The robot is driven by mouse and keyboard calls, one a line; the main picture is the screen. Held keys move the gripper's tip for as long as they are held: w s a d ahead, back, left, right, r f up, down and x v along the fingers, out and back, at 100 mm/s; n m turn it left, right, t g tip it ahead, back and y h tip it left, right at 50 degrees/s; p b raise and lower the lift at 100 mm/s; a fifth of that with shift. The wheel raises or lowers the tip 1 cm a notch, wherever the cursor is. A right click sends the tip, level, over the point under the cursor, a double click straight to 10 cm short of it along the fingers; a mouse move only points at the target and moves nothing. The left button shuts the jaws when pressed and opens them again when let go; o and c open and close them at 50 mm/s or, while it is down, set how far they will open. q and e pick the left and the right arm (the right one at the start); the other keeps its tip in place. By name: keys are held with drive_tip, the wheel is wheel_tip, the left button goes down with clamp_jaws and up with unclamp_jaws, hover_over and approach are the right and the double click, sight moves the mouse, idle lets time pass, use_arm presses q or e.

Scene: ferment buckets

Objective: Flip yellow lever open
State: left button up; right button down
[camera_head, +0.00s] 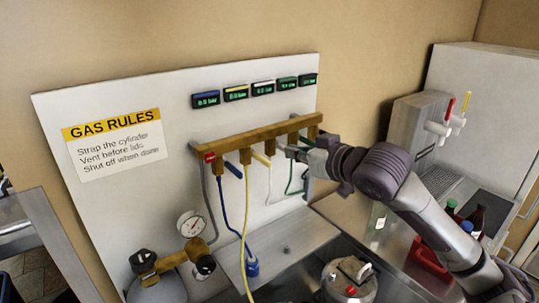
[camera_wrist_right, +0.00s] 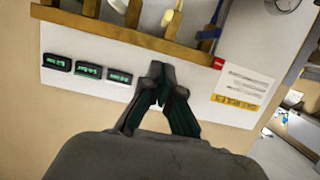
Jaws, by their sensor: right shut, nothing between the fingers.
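The brass gas manifold (camera_head: 245,143) is fixed to the white board, with several small coloured levers along it. The yellow lever (camera_head: 261,158) sits near its middle, tilted, beside the blue lever (camera_head: 233,169). My right gripper (camera_head: 287,151) is shut and empty, just right of the yellow lever in the head view, with a small gap that is hard to judge. In the right wrist view, its shut fingers (camera_wrist_right: 162,80) are over the white board near the manifold (camera_wrist_right: 120,33). The blue lever (camera_wrist_right: 208,34) shows there too. My left gripper is out of view.
A row of small displays (camera_head: 250,90) is above the manifold. Hoses, including a yellow hose (camera_head: 245,230), hang below it. A pressure gauge (camera_head: 190,224) is at lower left. A metal bucket (camera_head: 349,283) is below. Dispenser taps (camera_head: 440,128) and bottles (camera_head: 475,218) are at right.

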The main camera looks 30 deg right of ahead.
drive_tip(key=shift+r, duration=0.7)
drive_tip(key=shift+w+d, duration=0.1)
drive_tip(key=p, duration=0.5)
hover_over(269, 162)
drive_tip(key=f, duration=0.2)
wheel_tip(269, 162, down, 3)
drive_tip(key=shift+f+p, duration=0.2)
drive_tip(key=shift+p, duration=0.5)
drive_tip(key=shift+f, duration=0.55)
